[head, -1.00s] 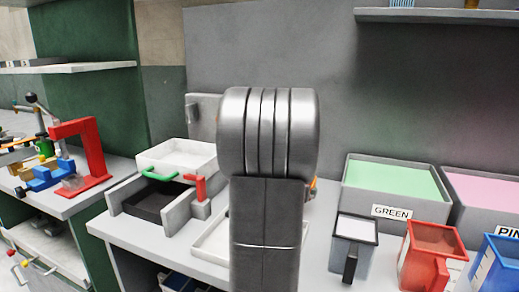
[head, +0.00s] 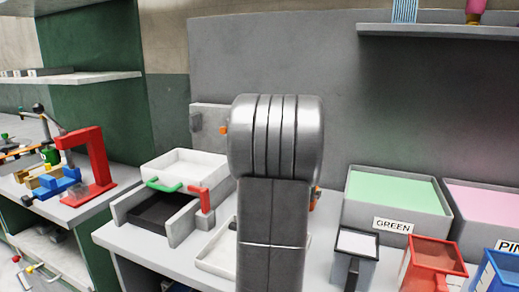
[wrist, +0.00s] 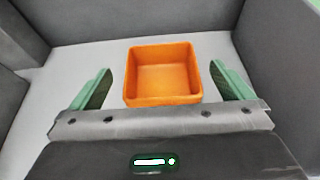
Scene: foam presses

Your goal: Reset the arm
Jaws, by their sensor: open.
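My gripper (wrist: 163,86) is open in the wrist view, with a green-padded finger on each side. A square orange open box (wrist: 162,99) shows between and beyond the fingers, with a gap on each side. It rests on a pale surface between grey walls. In the head view my arm stands upright in the middle and hides my gripper and part of the bench behind it. Small orange bits show at the arm's left and right edges; I cannot tell what they belong to.
A green-filled bin (head: 397,192) and a pink-filled bin (head: 492,197) stand at the back right, behind grey, red (head: 432,262) and blue cups. A white tray (head: 185,166) and a dark-floored press (head: 160,212) are at left. A shelf (head: 440,31) hangs above right.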

